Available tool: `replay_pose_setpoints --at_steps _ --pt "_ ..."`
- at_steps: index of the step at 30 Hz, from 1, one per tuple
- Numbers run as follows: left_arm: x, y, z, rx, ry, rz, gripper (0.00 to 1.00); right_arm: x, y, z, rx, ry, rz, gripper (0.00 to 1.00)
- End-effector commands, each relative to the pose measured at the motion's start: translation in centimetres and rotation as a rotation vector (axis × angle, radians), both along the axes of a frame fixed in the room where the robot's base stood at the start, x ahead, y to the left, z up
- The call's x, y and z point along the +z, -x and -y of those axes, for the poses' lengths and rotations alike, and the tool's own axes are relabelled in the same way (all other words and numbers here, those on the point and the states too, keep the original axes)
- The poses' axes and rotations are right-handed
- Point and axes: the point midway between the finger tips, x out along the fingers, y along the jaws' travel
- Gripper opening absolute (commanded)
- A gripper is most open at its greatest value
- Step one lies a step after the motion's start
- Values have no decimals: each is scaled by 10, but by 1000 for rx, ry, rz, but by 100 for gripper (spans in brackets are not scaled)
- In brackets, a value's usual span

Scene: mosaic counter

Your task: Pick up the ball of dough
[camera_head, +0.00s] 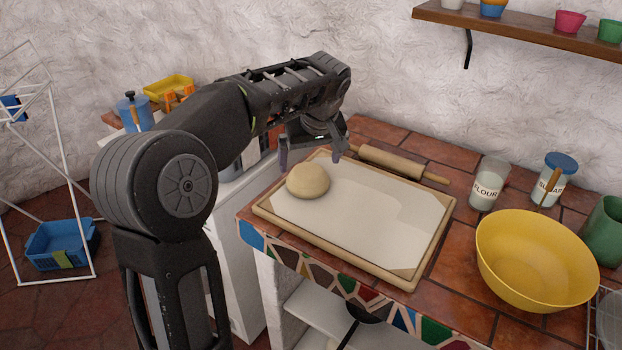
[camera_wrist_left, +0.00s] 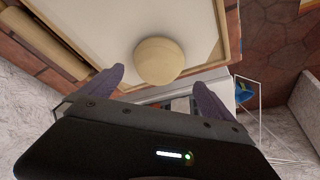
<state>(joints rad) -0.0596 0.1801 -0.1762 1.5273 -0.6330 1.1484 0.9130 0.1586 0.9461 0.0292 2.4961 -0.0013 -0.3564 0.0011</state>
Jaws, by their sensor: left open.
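The ball of dough (camera_head: 308,180) is pale and round. It sits near the left corner of a white pastry board (camera_head: 375,215) with a wooden frame on the tiled counter. My left gripper (camera_head: 310,160) is open and empty, above and behind the dough in the head view. In the left wrist view the dough (camera_wrist_left: 159,60) lies beyond the two purple fingertips (camera_wrist_left: 160,88), roughly centred between them and apart from them. My right gripper is in neither view.
A rolling pin (camera_head: 403,163) lies along the board's back edge. A flour jar (camera_head: 489,183), a sugar jar (camera_head: 553,180), a yellow bowl (camera_head: 535,262) and a green vessel (camera_head: 605,232) stand to the right. A shelf (camera_head: 520,28) is on the wall. The board's middle is clear.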

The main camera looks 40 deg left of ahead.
Motion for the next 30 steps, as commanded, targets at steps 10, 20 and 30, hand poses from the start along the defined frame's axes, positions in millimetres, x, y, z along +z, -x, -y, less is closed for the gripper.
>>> replay_pose_setpoints --at_steps 10,20,30 --pt "-23 -6 -7 -1 0 -2 100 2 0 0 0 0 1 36" --pt "-26 -7 -8 -1 0 0 100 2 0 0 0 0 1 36" --pt "-64 -19 -18 -1 0 -3 100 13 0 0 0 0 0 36"
